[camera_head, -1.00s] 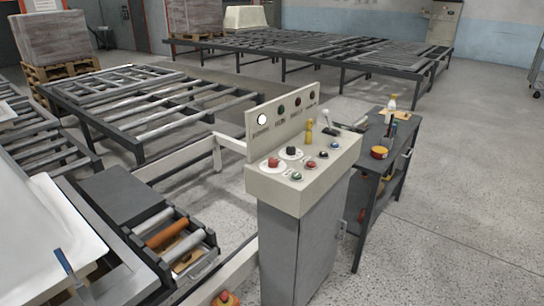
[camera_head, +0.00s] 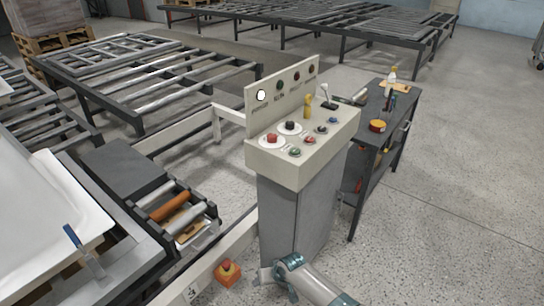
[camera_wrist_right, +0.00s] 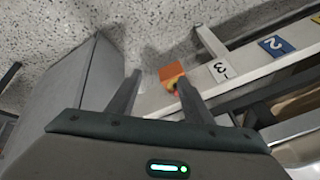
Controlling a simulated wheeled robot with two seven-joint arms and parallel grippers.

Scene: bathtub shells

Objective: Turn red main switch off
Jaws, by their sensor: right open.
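The control console (camera_head: 300,170) stands upright in the middle of the head view. On its sloped top, a red switch knob (camera_head: 271,139) sits on a round white plate at the front left. A black knob (camera_head: 290,127) sits on a similar plate behind it. My right gripper (camera_head: 262,275) is low in front of the console, well below the switch. In the right wrist view my right gripper (camera_wrist_right: 160,85) is open, with nothing between its fingers. The red switch is not in the wrist view. My left gripper is not in view.
An orange box with a red button (camera_head: 227,272) sits low by the pale floor rail, left of my right gripper; it also shows in the wrist view (camera_wrist_right: 172,76). A white tub shell (camera_head: 45,220) is at left. A dark table (camera_head: 370,130) stands behind the console at right.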

